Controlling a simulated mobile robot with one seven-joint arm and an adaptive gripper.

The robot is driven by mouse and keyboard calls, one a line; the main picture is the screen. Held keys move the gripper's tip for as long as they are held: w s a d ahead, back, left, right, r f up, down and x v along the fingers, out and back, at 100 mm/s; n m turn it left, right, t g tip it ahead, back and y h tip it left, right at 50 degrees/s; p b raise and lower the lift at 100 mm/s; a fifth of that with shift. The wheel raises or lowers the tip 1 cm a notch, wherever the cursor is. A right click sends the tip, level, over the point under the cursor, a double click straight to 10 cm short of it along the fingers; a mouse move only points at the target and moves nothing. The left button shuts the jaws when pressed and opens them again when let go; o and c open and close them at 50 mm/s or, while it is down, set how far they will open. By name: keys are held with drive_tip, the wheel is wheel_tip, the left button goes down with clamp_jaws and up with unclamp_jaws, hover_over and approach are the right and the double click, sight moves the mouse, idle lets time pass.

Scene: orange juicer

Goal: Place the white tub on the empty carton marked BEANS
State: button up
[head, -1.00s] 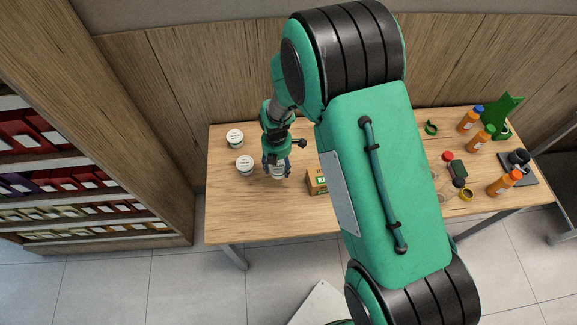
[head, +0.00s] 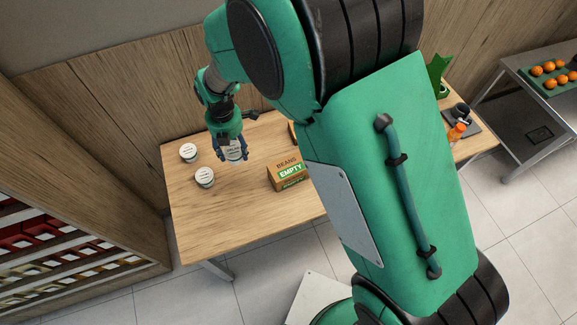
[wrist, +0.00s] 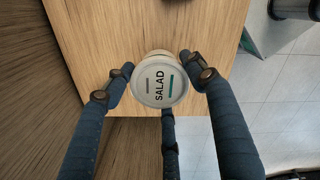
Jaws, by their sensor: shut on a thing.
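The white tub (wrist: 158,82) has a round lid marked SALAD in the wrist view. My gripper (wrist: 156,70) is shut on it, with blue fingers around its sides. In the head view the tub (head: 236,153) is held over the table, left of and farther back than the carton. My gripper (head: 231,149) partly covers it there. The brown carton (head: 287,172), marked BEANS and EMPTY, stands on the table. Its right side is close to my arm in the picture. The gap between tub and table is hard to judge.
Two other white tubs (head: 188,152) (head: 204,177) stand on the wooden table (head: 240,205) to the left. Another box is partly hidden behind my arm, beyond the carton. A wood panel wall is behind. The table front is clear.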

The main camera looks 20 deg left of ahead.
drive_tip(key=s+d, duration=0.2)
drive_tip(key=d, duration=2.4)
drive_tip(key=shift+n, duration=0.3)
wheel_tip(320, 180, down, 6)
drive_tip(key=shift+d+r, duration=0.1)
drive_tip(key=shift+r, duration=0.1)
drive_tip(key=b, duration=0.1)
hover_over(289, 166)
drive_tip(key=shift+f, duration=0.75)
drive_tip(key=shift+f, duration=1.75)
